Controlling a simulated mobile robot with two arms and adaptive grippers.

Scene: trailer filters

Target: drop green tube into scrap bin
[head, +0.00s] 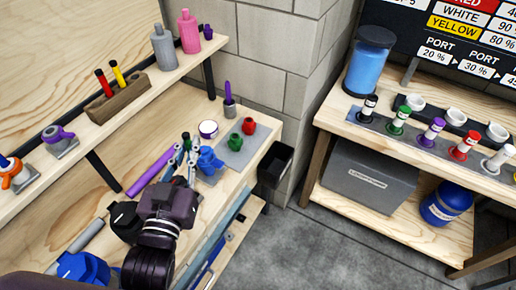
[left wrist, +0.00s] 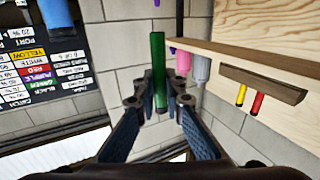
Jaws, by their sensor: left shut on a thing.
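The green tube (left wrist: 158,70) stands upright in the left wrist view, clasped between the two fingertips of my left gripper (left wrist: 158,101). In the head view my left gripper (head: 186,152) is over the front bench, with its fingers pointing away from me; the tube is hard to make out there. A black open bin (head: 275,166), which looks like the scrap bin, hangs at the right end of the bench, to the right of the gripper. Its inside is mostly dark. My right gripper is not in view.
A blue fitting (head: 210,160), a purple tube (head: 153,171) and a grey plate (head: 237,151) with red and green parts lie near the gripper. The upper shelf (head: 135,101) holds bottles and markers. A second bench (head: 430,147) stands right, across open floor.

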